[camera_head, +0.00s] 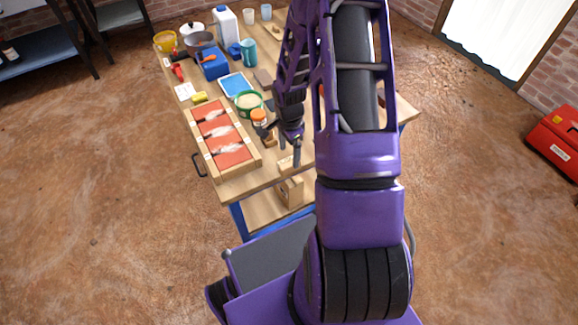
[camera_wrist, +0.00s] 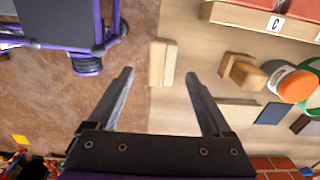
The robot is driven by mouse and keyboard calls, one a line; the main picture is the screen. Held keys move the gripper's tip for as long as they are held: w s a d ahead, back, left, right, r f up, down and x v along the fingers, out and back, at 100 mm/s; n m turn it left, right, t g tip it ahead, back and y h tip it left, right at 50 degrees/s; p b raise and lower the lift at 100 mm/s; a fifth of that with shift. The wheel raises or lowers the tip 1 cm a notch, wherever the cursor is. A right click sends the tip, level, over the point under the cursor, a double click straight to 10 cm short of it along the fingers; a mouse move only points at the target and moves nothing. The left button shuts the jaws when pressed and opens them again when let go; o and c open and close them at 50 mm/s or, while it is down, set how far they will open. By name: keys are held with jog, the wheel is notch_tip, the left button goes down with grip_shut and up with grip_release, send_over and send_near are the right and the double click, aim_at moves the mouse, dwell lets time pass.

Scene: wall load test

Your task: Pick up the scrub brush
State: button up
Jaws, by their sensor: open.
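A small two-tone wooden block, which looks like the scrub brush (camera_wrist: 163,62), lies at the table's near edge. It also shows in the head view (camera_head: 286,167), just below my gripper (camera_head: 290,155). In the wrist view my gripper (camera_wrist: 160,74) is open, its fingers pointing toward the brush. The brush lies beyond the fingertips, in line with the gap between them, and nothing is held. I cannot clearly make out its bristles.
A wooden tray (camera_head: 258,165) with red compartments stands left of the brush. A wooden piece (camera_wrist: 241,71) and an orange-lidded jar (camera_wrist: 296,84) are nearby. Bottles, pots and blue boxes crowd the table's far end. A lower shelf (camera_head: 262,209) holds a wooden box (camera_head: 290,192).

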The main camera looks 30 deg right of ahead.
aim_at(289, 162)
jog(key=shift+w+f+b, duration=0.15)
jog(key=shift+f+b, duration=0.3)
jog(key=shift+f, duration=2.3)
grip_shut()
notch_tip(289, 162, up, 10)
jog(key=shift+r+p, duration=0.1)
jog(key=shift+p, duration=0.75)
